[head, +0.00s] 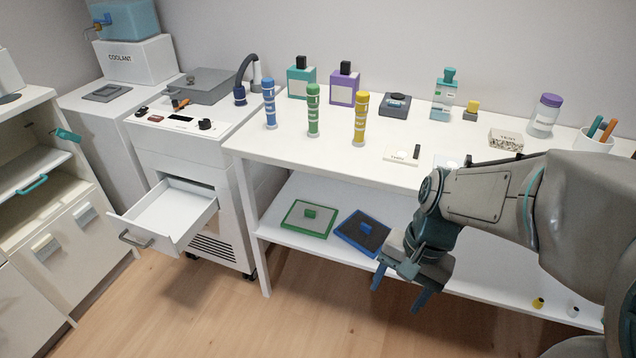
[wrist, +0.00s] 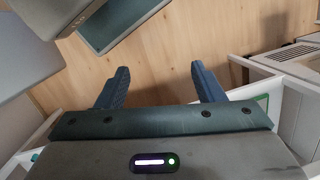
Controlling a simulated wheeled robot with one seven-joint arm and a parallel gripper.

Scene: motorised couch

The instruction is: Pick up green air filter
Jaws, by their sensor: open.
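The green air filter (head: 292,221) is a flat grey panel with a green frame and a green block handle on top. In the head view it lies on the white lower shelf (head: 310,246) under the table, left of a blue-framed filter (head: 356,236). My gripper (head: 399,294) is open and empty, pointing down in front of the shelf, to the right of both filters. In the wrist view its two blue fingers (wrist: 160,88) are apart with wood floor between them. A small green edge (wrist: 263,103) shows at the right there, partly hidden by my gripper.
The white table top (head: 375,168) above the shelf carries coloured cylinders, bottles and small boxes. An open drawer (head: 172,212) juts out at the left. A yellow and a white small item (head: 538,302) lie at the lower right. Floor in front is clear.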

